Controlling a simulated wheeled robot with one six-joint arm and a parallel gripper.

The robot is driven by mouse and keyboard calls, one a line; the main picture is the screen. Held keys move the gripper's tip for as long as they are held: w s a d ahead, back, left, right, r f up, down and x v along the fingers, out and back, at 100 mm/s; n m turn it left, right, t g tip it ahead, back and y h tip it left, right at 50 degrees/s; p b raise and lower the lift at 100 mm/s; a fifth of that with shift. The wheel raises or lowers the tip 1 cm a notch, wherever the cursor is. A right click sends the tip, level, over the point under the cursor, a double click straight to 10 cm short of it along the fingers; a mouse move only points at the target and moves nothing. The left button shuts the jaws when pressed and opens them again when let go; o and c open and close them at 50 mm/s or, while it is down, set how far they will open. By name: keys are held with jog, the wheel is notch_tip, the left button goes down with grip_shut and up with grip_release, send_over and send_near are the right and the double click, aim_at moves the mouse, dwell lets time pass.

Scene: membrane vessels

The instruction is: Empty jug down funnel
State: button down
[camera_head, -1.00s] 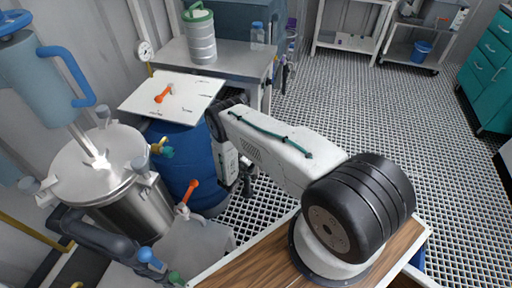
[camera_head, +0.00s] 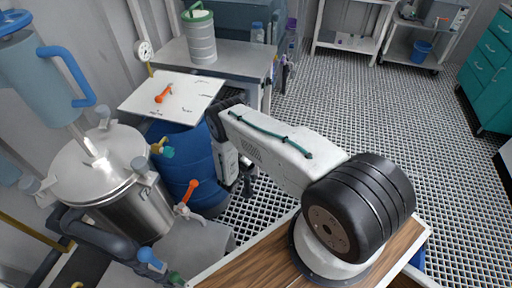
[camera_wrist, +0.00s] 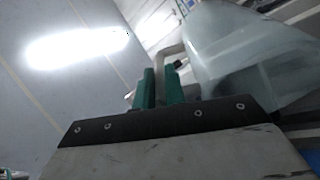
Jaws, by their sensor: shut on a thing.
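In the wrist view, my gripper (camera_wrist: 160,90) has teal fingers closed on the pale handle of a translucent, bluish jug (camera_wrist: 245,50). The jug fills the upper right of that view and appears tilted; its contents cannot be made out. In the camera_head view, my arm reaches left beside the blue drum, and its wrist end (camera_head: 240,172) hangs low there. The fingers and the jug are hidden in that view. I cannot make out a funnel in either view.
A lidded steel vessel (camera_head: 140,215) stands at left, with a blue-handled grey cylinder (camera_head: 35,78) above it. A blue drum (camera_head: 180,145) stands under a white board (camera_head: 185,92) with an orange-handled valve. Behind is a bench (camera_head: 235,62) with a canister (camera_head: 201,40). Grated floor at right is open.

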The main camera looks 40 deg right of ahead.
jog(key=shift+d, duration=0.1)
jog(key=w+d+r+m+g+y, duration=0.1)
jog(key=d+r+g+y, duration=0.1)
jog(key=d+y, duration=0.7)
jog(key=shift+w+d+r+g+y, duration=0.2)
jog(key=shift+d+r+g+y, duration=0.15)
jog(key=shift+d+r, duration=0.35)
